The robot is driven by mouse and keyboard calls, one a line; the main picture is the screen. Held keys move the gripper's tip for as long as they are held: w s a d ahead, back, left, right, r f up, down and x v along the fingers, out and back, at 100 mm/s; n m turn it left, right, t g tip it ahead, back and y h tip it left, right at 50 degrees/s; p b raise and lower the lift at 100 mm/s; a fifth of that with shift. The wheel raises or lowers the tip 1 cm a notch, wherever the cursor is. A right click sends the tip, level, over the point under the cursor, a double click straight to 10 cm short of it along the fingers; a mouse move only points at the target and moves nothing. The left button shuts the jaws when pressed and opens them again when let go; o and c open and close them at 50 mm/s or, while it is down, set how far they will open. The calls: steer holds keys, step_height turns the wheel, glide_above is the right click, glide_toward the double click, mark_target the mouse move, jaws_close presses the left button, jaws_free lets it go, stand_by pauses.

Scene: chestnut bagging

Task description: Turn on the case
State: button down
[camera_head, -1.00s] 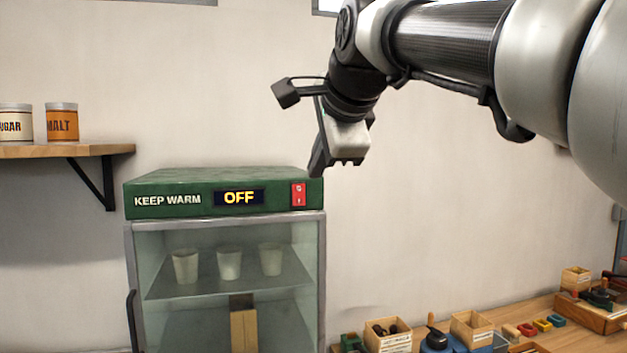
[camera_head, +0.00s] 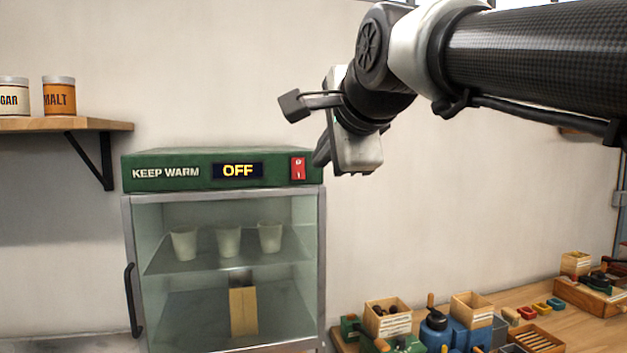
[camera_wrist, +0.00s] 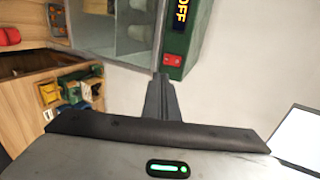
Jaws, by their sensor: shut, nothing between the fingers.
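The warming case (camera_head: 133,235) is a glass-fronted cabinet with a green top marked KEEP WARM. Its display (camera_head: 237,171) reads OFF. A red rocker switch (camera_head: 298,168) sits at the right end of the green front panel. In the wrist view the red switch (camera_wrist: 172,60) and part of the display (camera_wrist: 181,12) show just beyond my fingertips. My gripper (camera_head: 320,160) is shut and empty, close to the right of the switch in the head view; I cannot tell whether it touches the case. It also shows in the wrist view (camera_wrist: 162,78).
Several white cups (camera_head: 229,241) and a brown box (camera_head: 243,310) stand inside the case. A shelf (camera_head: 70,124) with jars is at left. A wooden bench (camera_head: 570,328) with boxes and tools is at lower right. Bare wall lies right of the case.

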mark_target(299, 170)
steer(key=shift+w, duration=0.1)
steer(key=x, duration=0.4)
steer(key=p+x, duration=0.1)
steer(key=x, duration=0.4)
steer(key=r+p+x, duration=0.1)
steer(key=x, duration=0.3)
steer(key=shift+w+a, duration=0.15)
steer(key=shift+w, duration=0.4)
steer(key=shift+w+a+f, duration=0.1)
steer(key=shift+w+f, duration=0.05)
steer(key=shift+r+p, duration=0.7)
steer(key=shift+r, duration=0.45)
steer(key=shift+f, duration=0.25)
